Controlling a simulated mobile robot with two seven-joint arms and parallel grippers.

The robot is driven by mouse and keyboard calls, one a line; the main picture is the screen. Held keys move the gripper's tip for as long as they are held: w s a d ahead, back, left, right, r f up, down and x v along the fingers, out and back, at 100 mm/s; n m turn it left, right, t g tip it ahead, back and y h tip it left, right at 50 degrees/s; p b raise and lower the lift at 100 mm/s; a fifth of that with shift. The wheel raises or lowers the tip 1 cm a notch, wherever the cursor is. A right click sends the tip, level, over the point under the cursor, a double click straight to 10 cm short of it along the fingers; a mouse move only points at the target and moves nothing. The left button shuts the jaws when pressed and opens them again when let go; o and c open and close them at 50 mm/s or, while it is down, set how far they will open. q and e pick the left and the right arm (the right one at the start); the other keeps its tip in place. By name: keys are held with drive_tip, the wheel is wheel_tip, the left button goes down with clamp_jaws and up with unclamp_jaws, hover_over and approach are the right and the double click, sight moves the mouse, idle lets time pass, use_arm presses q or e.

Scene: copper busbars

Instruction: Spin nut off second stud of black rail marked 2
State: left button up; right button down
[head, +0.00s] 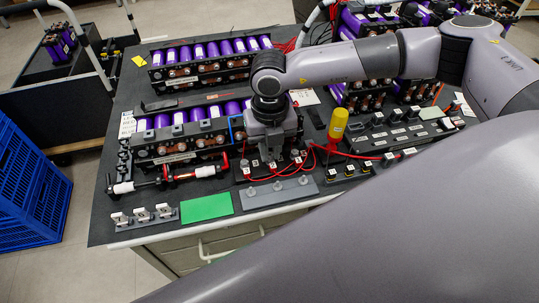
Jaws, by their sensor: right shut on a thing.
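My right gripper (270,160) points down over a black rail (246,171) near the front middle of the bench. Its fingers are shut at a stud on the rail; the nut between them is mostly hidden. Red wires run along the rail, and other studs with nuts show beside the fingers. The number marks on the rail are too small to read. My left gripper is not in view.
A grey plate with upright studs (280,194) lies just in front of the rail. A green mat (207,207) lies left of it. A yellow-handled tool (338,124) stands to the right. Purple cell packs (210,60) fill the back. A blue crate (30,190) stands left of the bench.

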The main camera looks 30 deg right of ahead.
drive_tip(key=n+b, duration=0.1)
drive_tip(key=n, duration=0.4)
drive_tip(key=shift+r+n+b, duration=0.15)
drive_tip(key=shift+n+b, duration=0.3)
drive_tip(key=shift+n, duration=0.85)
drive_tip(key=c, duration=1.4)
unclamp_jaws()
drive_tip(key=m, duration=0.4)
drive_tip(key=shift+m, duration=0.3)
drive_tip(key=m, duration=0.5)
